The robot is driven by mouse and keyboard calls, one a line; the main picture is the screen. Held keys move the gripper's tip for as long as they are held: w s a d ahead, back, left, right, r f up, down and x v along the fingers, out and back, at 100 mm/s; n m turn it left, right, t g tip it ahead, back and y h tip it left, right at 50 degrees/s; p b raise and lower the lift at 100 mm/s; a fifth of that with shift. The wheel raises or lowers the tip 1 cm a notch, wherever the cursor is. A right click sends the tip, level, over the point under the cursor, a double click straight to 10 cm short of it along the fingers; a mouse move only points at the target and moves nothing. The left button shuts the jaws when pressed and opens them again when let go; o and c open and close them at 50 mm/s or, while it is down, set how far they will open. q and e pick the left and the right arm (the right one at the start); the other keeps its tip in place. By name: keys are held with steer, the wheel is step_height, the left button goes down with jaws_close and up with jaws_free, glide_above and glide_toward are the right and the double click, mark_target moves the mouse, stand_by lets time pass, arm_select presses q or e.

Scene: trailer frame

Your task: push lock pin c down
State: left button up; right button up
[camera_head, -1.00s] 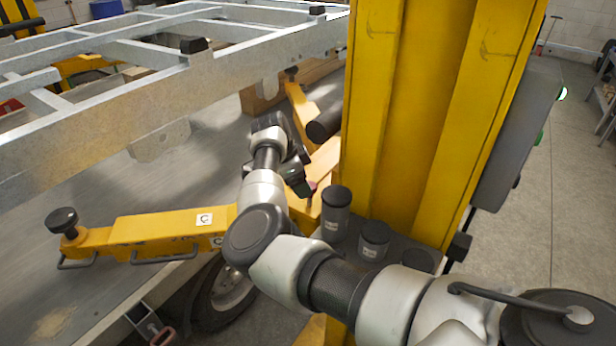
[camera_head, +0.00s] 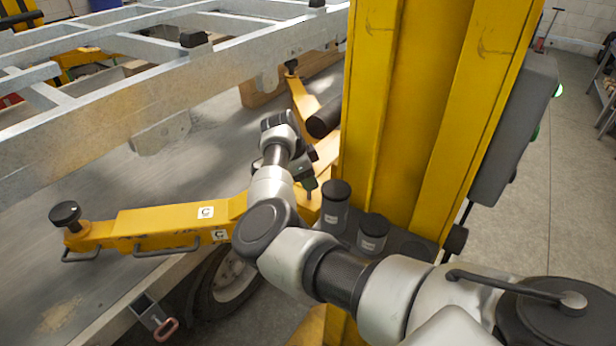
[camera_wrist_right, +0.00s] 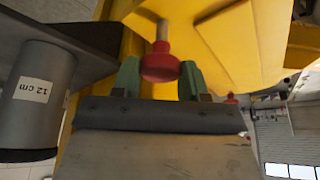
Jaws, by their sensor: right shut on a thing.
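The yellow lift arm (camera_head: 160,218) marked C extends left from the yellow post in the head view. The red knob of lock pin c (camera_wrist_right: 160,66) shows in the wrist view, on a pale metal shaft against yellow metal. My right gripper (camera_wrist_right: 160,78) has its green fingers on either side of the knob and is shut on it. In the head view my right gripper (camera_head: 309,182) is by the foot of the post, at the inner end of arm C, and hides the knob. My left gripper is not in view.
The yellow post (camera_head: 400,120) stands close to my right arm. Dark cylindrical adapters (camera_head: 335,205) stand beside it; one in the wrist view is labelled 12 cm (camera_wrist_right: 35,95). The galvanised trailer frame (camera_head: 120,115) fills the upper left. A second red knob (camera_wrist_right: 231,99) shows farther off.

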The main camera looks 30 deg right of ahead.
step_height(320, 180, down, 4)
steer(key=shift+r+b, duration=0.25)
steer(key=shift+b, duration=0.6)
steer(key=shift+a, duration=0.1)
steer(key=o, duration=1.3)
steer(key=shift+r, duration=0.1)
steer(key=b+v, duration=0.2)
steer(key=v, duration=0.8)
steer(key=shift+w+r, duration=0.1)
steer(key=shift+r, duration=0.2)
